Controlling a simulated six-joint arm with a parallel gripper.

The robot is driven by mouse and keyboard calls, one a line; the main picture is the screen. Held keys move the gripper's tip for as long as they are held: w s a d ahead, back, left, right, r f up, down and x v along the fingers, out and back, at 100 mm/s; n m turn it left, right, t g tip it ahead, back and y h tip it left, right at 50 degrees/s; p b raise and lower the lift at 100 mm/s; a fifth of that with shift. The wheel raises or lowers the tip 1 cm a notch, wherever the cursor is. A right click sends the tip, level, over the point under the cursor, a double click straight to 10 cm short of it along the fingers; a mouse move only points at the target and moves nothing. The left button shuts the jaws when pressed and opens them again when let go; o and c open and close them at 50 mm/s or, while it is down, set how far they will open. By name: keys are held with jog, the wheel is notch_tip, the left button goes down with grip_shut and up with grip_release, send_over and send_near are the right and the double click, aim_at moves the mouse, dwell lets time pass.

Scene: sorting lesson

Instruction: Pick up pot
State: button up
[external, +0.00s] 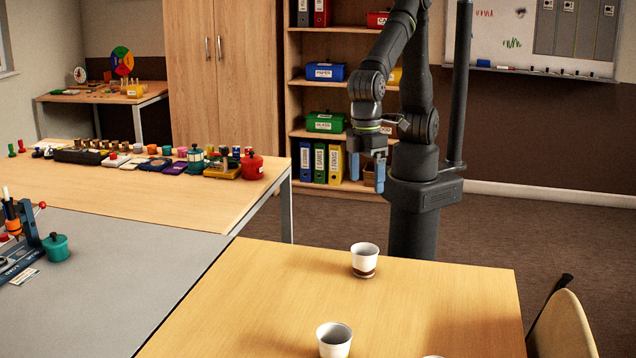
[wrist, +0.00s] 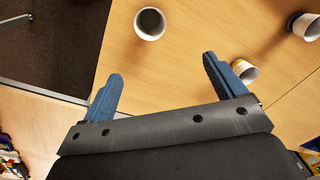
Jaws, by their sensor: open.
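Which object is the pot is not clear. A white cup-like pot with a brown band (external: 364,256) stands upright on the near wooden table. A plain white one (external: 334,340) stands nearer the camera. A teal lidded pot (external: 56,247) is on the grey table at left, and a red lidded pot (external: 252,167) is on the back table. My gripper (external: 367,174) is open and empty, above and behind the near table. In the wrist view, my gripper (wrist: 161,70) points toward a white pot (wrist: 150,24); another (wrist: 244,71) is beside the right finger.
In the wrist view, a third pot with a blue and yellow band (wrist: 305,26) stands at right. The near wooden table (external: 440,310) is otherwise mostly clear. A chair (external: 564,328) is at its right. A row of small items lines the back table (external: 150,195).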

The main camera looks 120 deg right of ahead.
jog(key=s+h, duration=0.1)
jog(key=s, duration=0.1)
send_over(364, 261)
jog(key=s+d, duration=0.2)
notch_tip(364, 261, down, 17)
jog(key=shift+d+f, duration=0.15)
jog(key=shift+f, duration=1.2)
jog(key=shift+d+f, duration=0.15)
jog(key=shift+f, duration=1.15)
jog(key=shift+c, duration=0.2)
jog(key=c, duration=1)
